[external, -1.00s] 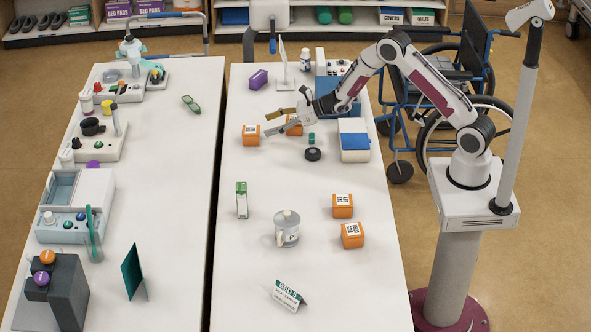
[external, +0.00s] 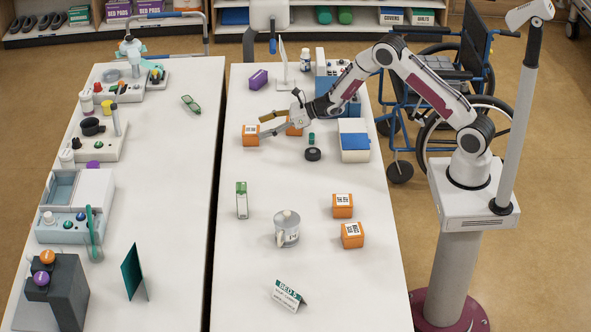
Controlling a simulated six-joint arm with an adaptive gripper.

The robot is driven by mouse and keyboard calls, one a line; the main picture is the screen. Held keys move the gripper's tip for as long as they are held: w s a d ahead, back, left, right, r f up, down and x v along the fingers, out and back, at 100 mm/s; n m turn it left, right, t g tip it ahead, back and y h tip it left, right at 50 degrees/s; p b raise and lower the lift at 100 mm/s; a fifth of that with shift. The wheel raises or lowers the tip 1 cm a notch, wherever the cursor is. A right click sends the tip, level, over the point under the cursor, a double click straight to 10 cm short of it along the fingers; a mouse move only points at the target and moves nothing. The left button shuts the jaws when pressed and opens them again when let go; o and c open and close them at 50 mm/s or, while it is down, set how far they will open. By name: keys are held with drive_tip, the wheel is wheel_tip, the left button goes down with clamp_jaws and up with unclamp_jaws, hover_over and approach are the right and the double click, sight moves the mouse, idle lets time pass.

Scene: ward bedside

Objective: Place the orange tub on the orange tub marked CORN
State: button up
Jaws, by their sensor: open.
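Several orange tubs with white labels stand on the near table; the label words are too small to read. One tub (external: 250,135) is at the left edge. A second tub (external: 294,130) is just right of it, partly hidden by my gripper. Two more, an upper one (external: 342,206) and a lower one (external: 352,236), stand at the right side, apart from each other. My gripper (external: 261,127) is open, its fingers pointing left. Its fingertips are close by the right side of the left-edge tub; I cannot tell if they touch it. Nothing shows held between the fingers.
A black round piece (external: 313,154), a small green piece (external: 311,139) and a blue-and-white box (external: 354,141) are right of my gripper. A purple box (external: 258,79) stands behind it. A green-white carton (external: 241,200) and lidded jug (external: 287,228) stand nearer. The table's centre is clear.

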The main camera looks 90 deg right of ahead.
sight(255, 130)
drive_tip(key=shift+w+f, duration=0.1)
drive_tip(key=shift+w, duration=0.05)
drive_tip(key=shift+x, duration=2.4)
drive_tip(key=shift+a, duration=0.1)
drive_tip(key=shift+c, duration=0.4)
drive_tip(key=c, duration=1.4)
drive_tip(key=shift+o, duration=0.2)
drive_tip(key=shift+r, duration=5.05)
